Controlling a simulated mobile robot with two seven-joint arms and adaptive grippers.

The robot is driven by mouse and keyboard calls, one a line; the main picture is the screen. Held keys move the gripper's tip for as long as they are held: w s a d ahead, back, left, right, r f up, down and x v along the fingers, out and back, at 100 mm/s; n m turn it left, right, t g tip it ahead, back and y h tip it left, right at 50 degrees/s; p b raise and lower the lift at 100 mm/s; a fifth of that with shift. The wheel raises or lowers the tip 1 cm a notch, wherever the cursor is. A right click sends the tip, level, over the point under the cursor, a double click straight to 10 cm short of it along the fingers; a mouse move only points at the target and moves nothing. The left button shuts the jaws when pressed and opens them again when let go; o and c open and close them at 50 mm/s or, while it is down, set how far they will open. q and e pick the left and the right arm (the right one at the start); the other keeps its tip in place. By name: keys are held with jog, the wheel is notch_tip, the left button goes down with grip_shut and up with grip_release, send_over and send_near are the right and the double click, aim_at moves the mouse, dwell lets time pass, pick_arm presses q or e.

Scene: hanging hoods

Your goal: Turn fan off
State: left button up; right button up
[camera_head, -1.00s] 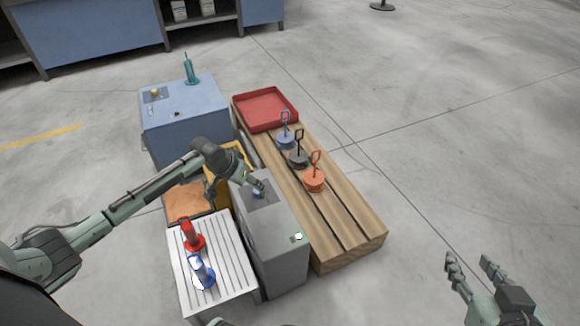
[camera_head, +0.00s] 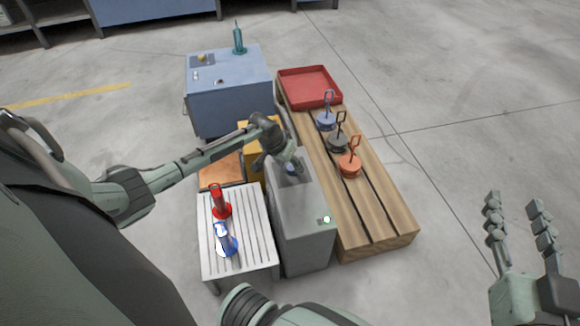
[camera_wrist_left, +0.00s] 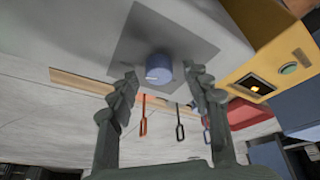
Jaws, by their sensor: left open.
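A grey box (camera_head: 305,230) stands in the middle of the head view, with a small lit white-green light (camera_head: 327,219) near its front right corner. A blue round knob (camera_wrist_left: 159,68) sits on a dark plate (camera_wrist_left: 190,38) on this box. My left gripper (camera_head: 288,162) is at the knob. In the left wrist view its two fingers (camera_wrist_left: 163,82) are open, one on each side of the knob and a little short of it, with a gap to each. No label shows which box is the fan. My right gripper (camera_head: 515,203) is open and empty at the right.
A slatted white table (camera_head: 245,262) left of the grey box holds a red and a blue tool. A wooden pallet bench (camera_head: 375,215) at its right holds hooked weights and a red tray (camera_head: 309,73). A yellow box (camera_wrist_left: 268,62) and a blue cabinet (camera_head: 230,95) stand behind.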

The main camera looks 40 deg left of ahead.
pick_arm(q)
jog(key=shift+f, duration=0.15)
pick_arm(e)
jog(key=shift+a+r, duration=0.15)
jog(key=shift+r, duration=0.2)
pick_arm(q)
jog(key=shift+c, duration=0.6)
